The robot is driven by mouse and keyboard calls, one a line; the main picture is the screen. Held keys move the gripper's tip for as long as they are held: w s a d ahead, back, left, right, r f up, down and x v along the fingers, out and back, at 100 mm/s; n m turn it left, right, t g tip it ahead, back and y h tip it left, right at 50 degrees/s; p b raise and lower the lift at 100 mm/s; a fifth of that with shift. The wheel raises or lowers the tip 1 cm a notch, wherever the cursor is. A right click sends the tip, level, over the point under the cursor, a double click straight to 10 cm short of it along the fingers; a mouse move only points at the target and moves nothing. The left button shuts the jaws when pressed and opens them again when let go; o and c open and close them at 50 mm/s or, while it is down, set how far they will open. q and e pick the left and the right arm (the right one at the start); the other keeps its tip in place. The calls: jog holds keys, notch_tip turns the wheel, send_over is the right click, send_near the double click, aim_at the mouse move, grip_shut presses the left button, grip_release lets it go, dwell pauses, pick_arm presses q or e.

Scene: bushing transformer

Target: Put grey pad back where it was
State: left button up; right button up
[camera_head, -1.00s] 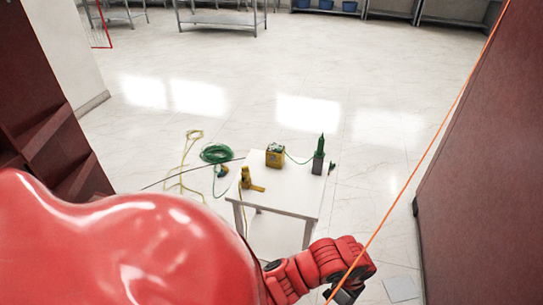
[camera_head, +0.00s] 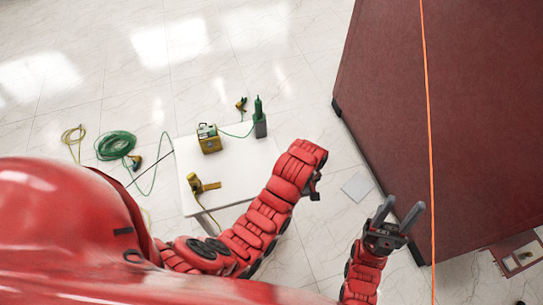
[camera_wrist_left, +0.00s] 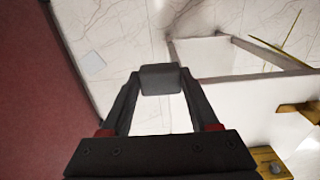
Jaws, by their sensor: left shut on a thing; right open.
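A small dark grey block-like pad (camera_wrist_left: 161,79) sits between the fingertips of my left gripper (camera_wrist_left: 160,88) in the left wrist view. The left gripper is shut on it, above the floor. In the head view, my left gripper (camera_head: 315,187) is mostly hidden behind its own wrist, right of the white table, and the pad cannot be made out there. My right gripper (camera_head: 400,216) is open and empty, with its fingers apart, in front of the dark red panel. A flat pale grey square (camera_head: 357,186) lies on the floor between the two grippers; it also shows in the left wrist view (camera_wrist_left: 94,63).
A white table (camera_head: 233,160) holds a yellow box device (camera_head: 209,139), a yellow tool (camera_head: 203,185) and a green bottle-like item (camera_head: 260,120). A coiled green cable (camera_head: 116,145) lies on the floor at left. A large dark red panel (camera_head: 400,100) and an orange line (camera_head: 427,120) stand at right.

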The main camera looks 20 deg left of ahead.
pick_arm(q)
jog(key=shift+w+r, duration=0.1)
jog(key=shift+w, duration=0.15)
jog(key=b, duration=0.3)
send_over(268, 173)
jog(key=shift+s+d+f, duration=0.15)
jog(key=shift+d+f, duration=0.25)
jog(key=shift+f, duration=0.25)
jog(key=shift+a, duration=0.3)
jog(key=shift+f, duration=0.35)
notch_tip(268, 173, down, 2)
jog(key=shift+p, duration=0.7)
jog(key=shift+f, duration=0.6)
jog(key=o, duration=1.3)
